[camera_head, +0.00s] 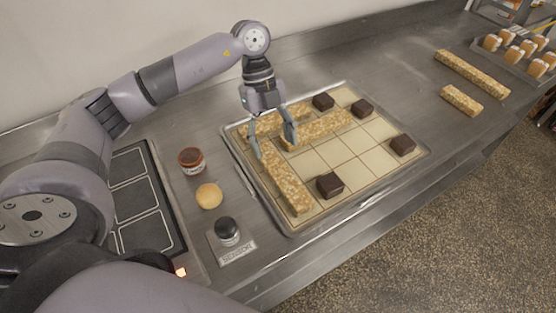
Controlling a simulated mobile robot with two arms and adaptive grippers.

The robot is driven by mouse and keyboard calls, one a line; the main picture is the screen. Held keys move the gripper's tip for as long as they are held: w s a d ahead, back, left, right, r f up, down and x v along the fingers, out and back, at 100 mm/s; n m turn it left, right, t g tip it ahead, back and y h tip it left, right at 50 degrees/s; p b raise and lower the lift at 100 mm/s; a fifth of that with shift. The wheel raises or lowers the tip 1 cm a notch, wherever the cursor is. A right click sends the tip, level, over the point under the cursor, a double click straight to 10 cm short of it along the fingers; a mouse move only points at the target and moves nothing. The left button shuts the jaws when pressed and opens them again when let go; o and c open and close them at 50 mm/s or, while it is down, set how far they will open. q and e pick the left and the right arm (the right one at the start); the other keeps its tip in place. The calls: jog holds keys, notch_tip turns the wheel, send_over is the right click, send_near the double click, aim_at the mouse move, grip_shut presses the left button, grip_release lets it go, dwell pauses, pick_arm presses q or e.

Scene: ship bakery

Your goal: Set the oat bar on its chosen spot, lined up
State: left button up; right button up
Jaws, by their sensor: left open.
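My left gripper (275,147) is open and points down over the back-left part of a gridded tray (410,177). One fingertip is by the upper end of a long oat bar (285,182) lying along the tray's left side. The other is by the left end of a second oat bar (325,127) lying across the grid. A third oat bar (290,114) lies behind the gripper, partly hidden by it. I cannot tell whether the fingers touch any bar. My right gripper is not in view.
Dark brown blocks (330,186) sit on several grid squares. A long bar (472,74) and a shorter bar (461,99) lie on the counter at right. A jar (191,161), a round yellow item (209,196) and a black knob (228,229) stand left of the tray.

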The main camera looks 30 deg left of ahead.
pick_arm(q)
jog(key=shift+v, duration=2.3)
jog(key=shift+f, duration=0.1)
